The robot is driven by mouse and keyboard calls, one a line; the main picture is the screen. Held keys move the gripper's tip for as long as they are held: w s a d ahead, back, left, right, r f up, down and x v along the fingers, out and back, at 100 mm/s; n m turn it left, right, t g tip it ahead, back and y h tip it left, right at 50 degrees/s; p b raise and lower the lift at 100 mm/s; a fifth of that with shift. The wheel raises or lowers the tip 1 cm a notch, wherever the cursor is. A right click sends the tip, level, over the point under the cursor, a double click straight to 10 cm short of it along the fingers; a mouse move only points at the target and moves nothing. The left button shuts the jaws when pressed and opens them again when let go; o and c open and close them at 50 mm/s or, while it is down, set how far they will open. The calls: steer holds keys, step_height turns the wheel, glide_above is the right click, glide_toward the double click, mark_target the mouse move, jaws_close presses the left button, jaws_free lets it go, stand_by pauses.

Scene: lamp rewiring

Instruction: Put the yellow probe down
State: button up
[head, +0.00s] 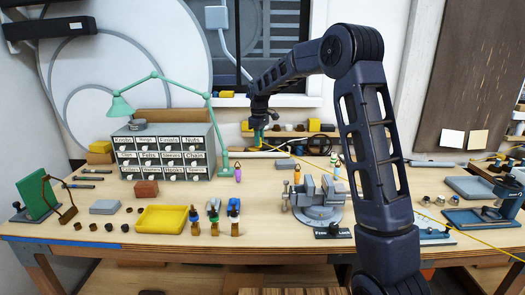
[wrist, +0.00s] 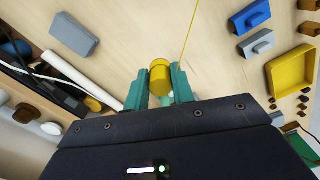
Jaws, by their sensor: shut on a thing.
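The yellow probe (wrist: 160,76) is between the two teal fingers of my gripper (wrist: 159,88) in the wrist view. My gripper is shut on it. A thin yellow cable (wrist: 187,38) runs up from beside it in that view. In the head view my gripper (head: 258,138) hangs over the back of the workbench, just right of the drawer cabinet. The probe is too small to make out there. The cable (head: 440,218) stretches from that area across the bench to the right edge.
A drawer cabinet (head: 165,152) with a green lamp stands at the back left. A grey vise (head: 318,197), a yellow tray (head: 162,219) and several upright tools (head: 213,215) are nearer the front. A rack of parts (head: 290,140) lines the back.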

steer(key=shift+w+d+r, duration=0.25)
steer(key=shift+w+r, duration=0.05)
steer(key=w+d+n, duration=0.1)
steer(key=w+d, duration=0.8)
steer(key=d, duration=0.4)
steer(key=w+d+n, duration=0.1)
steer(key=w+d, duration=0.7)
steer(key=d, duration=0.4)
steer(key=f, duration=1.9)
steer(key=shift+w+d+f, duration=0.2)
steer(key=shift+d+f, duration=0.1)
steer(key=shift+f, duration=0.05)
steer(key=o, duration=1)
steer(key=shift+f, duration=0.1)
